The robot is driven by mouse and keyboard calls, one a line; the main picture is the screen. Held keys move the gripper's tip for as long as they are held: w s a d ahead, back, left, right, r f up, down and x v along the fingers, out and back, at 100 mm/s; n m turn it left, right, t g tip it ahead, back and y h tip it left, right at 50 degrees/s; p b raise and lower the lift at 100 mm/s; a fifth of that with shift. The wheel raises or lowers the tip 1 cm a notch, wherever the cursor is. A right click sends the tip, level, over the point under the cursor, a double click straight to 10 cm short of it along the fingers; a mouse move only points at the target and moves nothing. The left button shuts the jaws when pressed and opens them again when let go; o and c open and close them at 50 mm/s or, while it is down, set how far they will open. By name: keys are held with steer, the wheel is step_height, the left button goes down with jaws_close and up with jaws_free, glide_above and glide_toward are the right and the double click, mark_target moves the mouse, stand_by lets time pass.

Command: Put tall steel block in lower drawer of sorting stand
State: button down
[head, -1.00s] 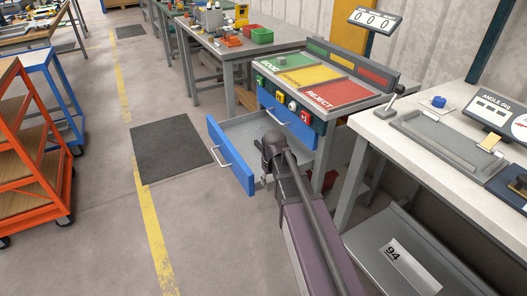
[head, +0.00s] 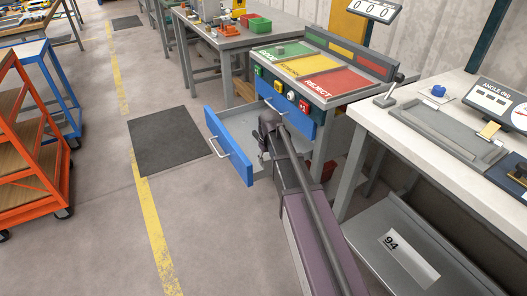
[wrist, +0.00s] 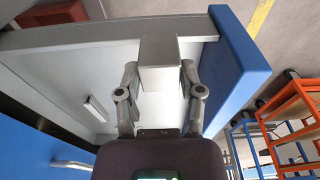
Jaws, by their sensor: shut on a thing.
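The sorting stand (head: 340,78) has its blue lower drawer (head: 229,146) pulled open, and the drawer also shows in the wrist view (wrist: 235,75). My gripper (wrist: 158,85) is shut on the tall steel block (wrist: 160,50), a plain grey piece between the two fingers. The block is over the open drawer, close to its blue front, and overlaps the side wall in the picture. I cannot tell its height above the drawer floor. In the head view my wrist hides the block and part of the drawer.
A small pale bar (wrist: 95,108) shows inside the drawer. The blue upper drawer (head: 285,110) is shut above. A workbench (head: 450,135) stands close on the right, and an orange shelf cart (head: 35,160) at the left.

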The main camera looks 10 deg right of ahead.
steer(key=w, duration=0.6)
steer(key=w+d+f, duration=0.1)
steer(key=w, duration=0.2)
steer(key=shift+b, duration=0.35)
steer(key=shift+f+b, duration=1.7)
steer(key=shift+b, duration=0.1)
steer(key=shift+f, duration=0.15)
steer(key=shift+c, duration=1.1)
jaws_free()
steer(key=shift+r, duration=0.25)
step_height(320, 180, up, 12)
steer(key=s+p, duration=0.1)
steer(key=p, duration=1.1)
steer(key=shift+s+d, duration=0.2)
